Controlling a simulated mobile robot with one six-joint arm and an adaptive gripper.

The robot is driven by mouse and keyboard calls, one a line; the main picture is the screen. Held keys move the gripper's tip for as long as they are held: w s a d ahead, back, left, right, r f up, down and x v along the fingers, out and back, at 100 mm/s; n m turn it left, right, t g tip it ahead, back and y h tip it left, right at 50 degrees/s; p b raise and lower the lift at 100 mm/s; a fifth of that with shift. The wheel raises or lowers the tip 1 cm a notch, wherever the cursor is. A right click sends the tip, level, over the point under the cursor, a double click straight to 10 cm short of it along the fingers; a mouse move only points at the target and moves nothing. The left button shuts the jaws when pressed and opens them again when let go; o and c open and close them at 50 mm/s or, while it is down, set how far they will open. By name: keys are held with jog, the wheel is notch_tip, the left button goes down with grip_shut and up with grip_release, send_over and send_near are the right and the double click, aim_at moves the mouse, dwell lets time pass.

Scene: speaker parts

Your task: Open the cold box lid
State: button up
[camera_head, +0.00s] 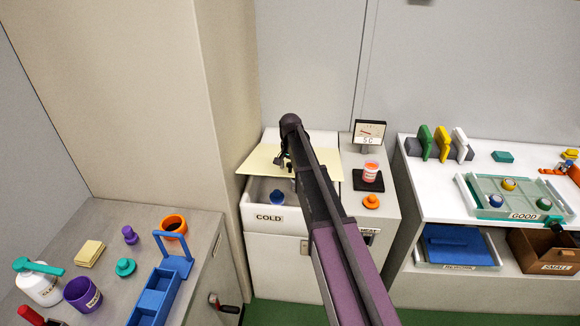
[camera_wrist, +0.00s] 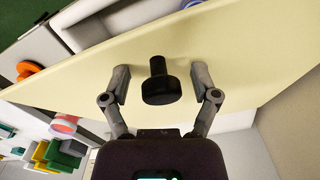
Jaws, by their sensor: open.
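The cold box (camera_head: 264,238) is a white box labelled COLD. Its lid (camera_head: 262,160) is a flat pale yellow plate lying across the box's middle and back, with the front of the opening uncovered. A blue piece (camera_head: 277,197) shows inside. I cannot tell whether the lid rests on the rim or is tilted. In the wrist view the lid (camera_wrist: 220,55) fills the middle, with a black knob (camera_wrist: 158,85) on it. My gripper (camera_wrist: 160,80) is open, one finger on each side of the knob, with gaps showing. In the head view my arm partly hides the gripper (camera_head: 284,160) and lid.
Right of the box is a heat station (camera_head: 348,205) with an orange knobbed piece (camera_head: 371,201), a jar (camera_head: 370,171) and a gauge (camera_head: 369,135). A tall beige pillar (camera_head: 222,90) stands close on the left. A white shelf (camera_head: 430,180) with trays stands further right.

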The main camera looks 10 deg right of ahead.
jog(key=shift+s+a+f+b, duration=0.1)
jog(key=shift+s+f+b, duration=0.2)
jog(key=shift+f+b, duration=0.5)
jog(key=shift+s+a+f+b, duration=0.1)
jog(key=shift+s+f+b, duration=0.2)
jog(key=shift+f+b, duration=0.45)
jog(key=shift+f, duration=0.15)
grip_shut()
jog(key=shift+p, duration=0.35)
jog(key=shift+r, duration=0.35)
